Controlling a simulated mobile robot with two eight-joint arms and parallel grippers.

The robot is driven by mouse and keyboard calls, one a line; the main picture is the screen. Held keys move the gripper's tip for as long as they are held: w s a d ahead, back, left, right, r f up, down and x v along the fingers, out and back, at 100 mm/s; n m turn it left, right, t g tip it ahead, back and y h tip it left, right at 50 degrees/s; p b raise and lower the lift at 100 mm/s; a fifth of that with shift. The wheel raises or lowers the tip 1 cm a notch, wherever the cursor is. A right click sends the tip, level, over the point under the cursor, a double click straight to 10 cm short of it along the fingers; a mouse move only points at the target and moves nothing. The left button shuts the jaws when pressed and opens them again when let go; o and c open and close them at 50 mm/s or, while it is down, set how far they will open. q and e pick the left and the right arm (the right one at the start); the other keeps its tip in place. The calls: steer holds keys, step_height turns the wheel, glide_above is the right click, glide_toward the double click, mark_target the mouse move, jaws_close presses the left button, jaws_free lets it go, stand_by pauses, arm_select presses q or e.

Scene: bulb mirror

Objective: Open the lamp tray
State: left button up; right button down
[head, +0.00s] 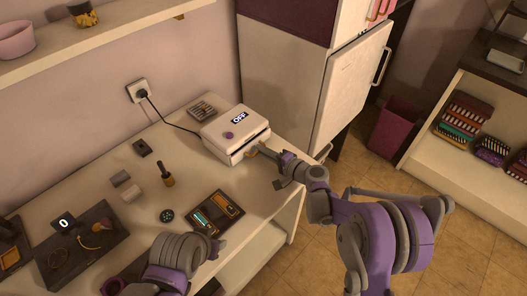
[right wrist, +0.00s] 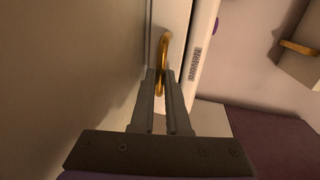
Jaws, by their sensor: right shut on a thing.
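The lamp unit is a white box (head: 232,124) with a display reading OFF and a purple knob, near the right end of the table against the wall. A dark gap shows along its front, at the lamp tray. I cannot tell how far out the tray stands. The tray's gold handle (right wrist: 163,50) shows clearly in the right wrist view. My right gripper (head: 263,151) is shut on this handle, with both fingers (right wrist: 164,80) closed around its near end. Only purple and grey links of my left arm show at the bottom of the head view; its gripper does not show.
On the table (head: 190,150) lie a dark tray with small tools (head: 216,212), a black-and-gold tool (head: 167,175), grey blocks (head: 126,186) and a scale-like black board (head: 82,243). A power cord runs to a wall socket (head: 139,90). A tall white cabinet (head: 285,85) stands close behind the gripper.

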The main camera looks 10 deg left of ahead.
stand_by(0.5)
arm_select(q)
steer(key=shift+f, duration=0.2)
arm_select(e)
steer(key=shift+s+d, duration=0.2)
steer(key=shift+d, duration=0.2)
arm_select(q)
step_height(320, 180, down, 2)
steer(key=b, duration=0.2)
steer(key=shift+s+f+b, duration=0.15)
steer(key=shift+f+b, duration=0.1)
steer(key=shift+b, duration=0.1)
arm_select(e)
steer(key=v, duration=0.3)
steer(key=f+v, duration=0.1)
steer(key=v, duration=0.2)
steer(key=f+v, duration=0.1)
steer(key=v, duration=0.3)
steer(key=shift+d, duration=0.15)
steer(key=shift+s, duration=0.1)
steer(key=c, duration=0.9)
jaws_free()
steer(key=v, duration=1.1)
steer(key=shift+r, duration=0.1)
